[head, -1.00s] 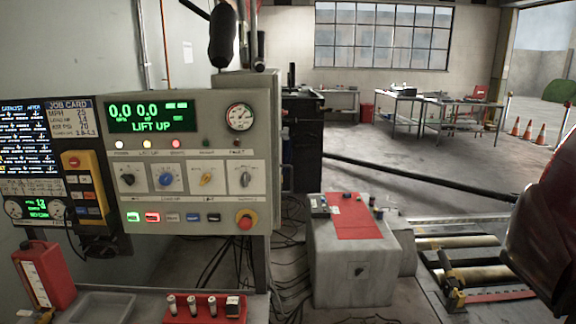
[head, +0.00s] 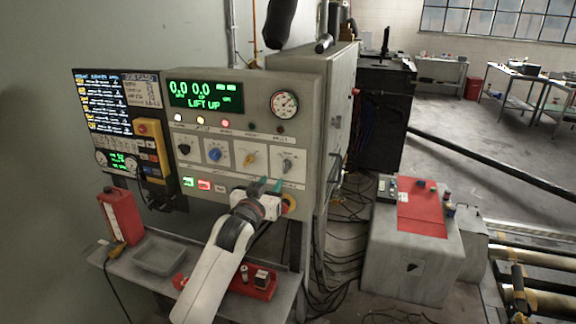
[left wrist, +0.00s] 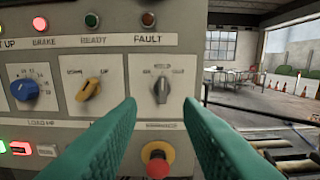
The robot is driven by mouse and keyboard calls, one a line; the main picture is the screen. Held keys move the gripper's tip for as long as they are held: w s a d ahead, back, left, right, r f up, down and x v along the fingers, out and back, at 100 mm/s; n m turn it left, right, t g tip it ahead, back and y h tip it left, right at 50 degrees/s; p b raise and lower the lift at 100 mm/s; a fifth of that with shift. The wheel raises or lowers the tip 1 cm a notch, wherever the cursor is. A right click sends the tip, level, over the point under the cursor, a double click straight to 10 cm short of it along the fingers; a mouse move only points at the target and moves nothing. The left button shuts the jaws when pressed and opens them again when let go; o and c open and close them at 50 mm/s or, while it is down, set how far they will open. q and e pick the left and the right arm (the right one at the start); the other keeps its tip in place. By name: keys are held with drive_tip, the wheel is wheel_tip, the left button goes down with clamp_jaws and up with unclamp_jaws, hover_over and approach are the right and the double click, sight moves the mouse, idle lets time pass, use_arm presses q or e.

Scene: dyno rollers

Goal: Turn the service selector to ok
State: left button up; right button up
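The service selector appears to be the rightmost grey knob (head: 287,163) on the grey control panel (head: 262,118). In the left wrist view this knob (left wrist: 162,89) sits on a white plate below the FAULT label, its grip close to upright; its fine markings are too small to read. My left gripper (head: 267,184) is in front of the panel, just below the knob in the head view. In the left wrist view its two green fingers (left wrist: 160,104) are apart and empty, with the knob seen between their tips. They do not appear to touch it. My right gripper is out of view.
A red emergency button (left wrist: 157,164) with a yellow collar is below the knob. A yellow knob (left wrist: 88,90) and a blue knob (left wrist: 25,90) are to its left. A shelf holds a red container (head: 121,216) and a grey tray (head: 160,255). A grey box (head: 411,262) stands right.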

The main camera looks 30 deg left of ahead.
sight(284, 167)
use_arm(q)
drive_tip(key=x, duration=0.2)
drive_tip(key=p+x, duration=0.1)
drive_tip(key=x, duration=0.4)
drive_tip(key=shift+w+d+p, duration=0.15)
drive_tip(key=shift+w+p, duration=0.15)
drive_tip(key=shift+w, duration=0.95)
drive_tip(key=c, duration=0.7)
